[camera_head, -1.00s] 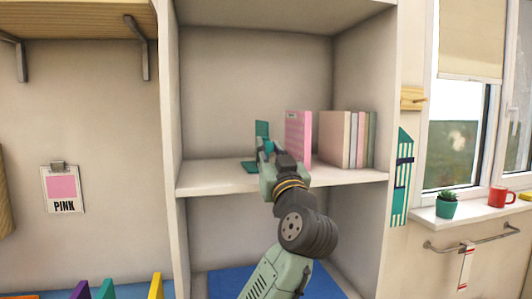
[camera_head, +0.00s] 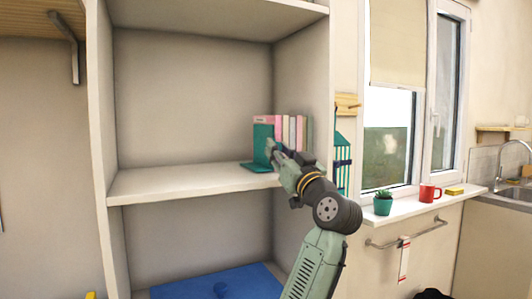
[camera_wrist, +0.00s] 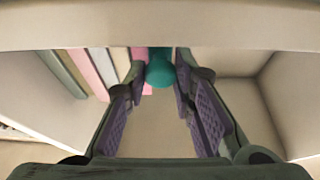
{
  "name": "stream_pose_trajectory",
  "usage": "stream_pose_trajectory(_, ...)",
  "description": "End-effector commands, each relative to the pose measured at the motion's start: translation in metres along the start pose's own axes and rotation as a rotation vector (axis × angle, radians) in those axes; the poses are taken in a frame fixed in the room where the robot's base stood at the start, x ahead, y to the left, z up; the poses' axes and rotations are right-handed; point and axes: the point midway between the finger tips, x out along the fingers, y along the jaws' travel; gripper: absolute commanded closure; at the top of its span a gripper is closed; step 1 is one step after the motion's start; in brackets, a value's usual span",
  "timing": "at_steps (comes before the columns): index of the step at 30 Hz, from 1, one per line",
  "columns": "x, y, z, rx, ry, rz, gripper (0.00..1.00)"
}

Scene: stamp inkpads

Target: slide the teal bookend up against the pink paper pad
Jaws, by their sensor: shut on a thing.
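The teal bookend (camera_head: 262,143) stands upright on the shelf, its foot reaching out to the left. My gripper (camera_head: 274,153) is shut on the bookend's round teal knob (camera_wrist: 160,72), which sits between the fingertips in the wrist view (camera_wrist: 161,80). The pink paper pad (camera_head: 263,119) stands upright at the left end of a row of pads. The bookend hides most of its face in the head view. In the wrist view, a pink strip of the pad (camera_wrist: 139,55) shows close beside the teal. I cannot tell whether they touch.
Several pale and green pads (camera_head: 295,132) stand right of the pink pad, near the shelf's right wall. The shelf board (camera_head: 180,180) is clear to the left. A blue mat (camera_head: 225,283) lies below. A plant pot (camera_head: 383,205) and red mug (camera_head: 429,194) stand on the windowsill.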

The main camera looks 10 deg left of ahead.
Motion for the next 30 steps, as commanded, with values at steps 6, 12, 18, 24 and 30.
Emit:
stream_pose_trajectory(6,0.0003,0.0021,-0.0009,-0.002,0.002,0.000,1.00)
stream_pose_trajectory(12,0.0003,0.0020,-0.0010,-0.002,0.002,0.000,0.75)
stream_pose_trajectory(18,0.0003,0.0018,-0.0007,-0.001,0.001,0.000,0.61)
stream_pose_trajectory(24,0.0002,0.0018,-0.0004,-0.001,0.001,0.000,0.56)
stream_pose_trajectory(30,-0.0013,0.0020,-0.0001,-0.001,0.001,0.000,0.56)
